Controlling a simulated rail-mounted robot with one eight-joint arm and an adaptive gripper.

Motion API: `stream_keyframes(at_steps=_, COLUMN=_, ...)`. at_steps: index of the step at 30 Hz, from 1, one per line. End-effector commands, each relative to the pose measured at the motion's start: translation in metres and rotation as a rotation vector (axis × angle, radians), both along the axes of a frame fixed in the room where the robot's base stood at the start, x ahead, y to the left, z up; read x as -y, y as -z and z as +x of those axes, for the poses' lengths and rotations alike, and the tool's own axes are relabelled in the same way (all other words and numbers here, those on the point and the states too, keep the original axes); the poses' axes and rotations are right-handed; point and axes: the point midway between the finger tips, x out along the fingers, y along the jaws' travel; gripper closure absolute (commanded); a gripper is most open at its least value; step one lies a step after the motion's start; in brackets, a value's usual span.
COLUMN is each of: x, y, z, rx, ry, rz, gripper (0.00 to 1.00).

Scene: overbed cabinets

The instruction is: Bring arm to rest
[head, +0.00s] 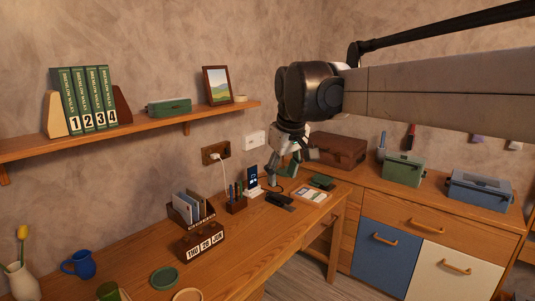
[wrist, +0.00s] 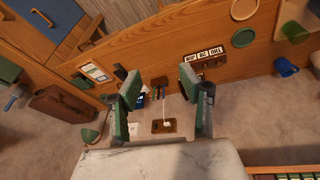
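My arm reaches in from the right of the head view, above the desk (head: 235,230), and bends down at a black joint. My gripper (head: 289,168) hangs over the far right part of the desk, in front of the wall and near the phone on its stand. In the wrist view, the two green-padded fingers of my gripper (wrist: 168,92) stand wide apart with nothing held between them. The pen holder (wrist: 159,82) and the wall outlet (wrist: 164,126) show beyond the gap. How high the fingertips are above the desk is hard to tell.
A wall shelf (head: 150,125) holds numbered books, a green box and a picture frame. The desk carries a phone stand (head: 253,181), a letter holder (head: 190,208), a calendar block (head: 201,244) and a blue mug (head: 79,265). A brown suitcase (head: 338,149) sits on the right-hand cabinet.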

Motion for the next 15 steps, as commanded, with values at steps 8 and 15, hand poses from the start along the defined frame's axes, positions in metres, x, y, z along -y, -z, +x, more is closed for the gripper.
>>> stream_keyframes(at_steps=8, x=0.057, y=0.009, z=-0.074, rx=0.062, ry=0.144, rz=0.045, gripper=0.61)
stream_keyframes(at_steps=15, x=0.097, y=0.031, z=-0.138, rx=0.115, ry=0.266, rz=0.086, gripper=0.61)
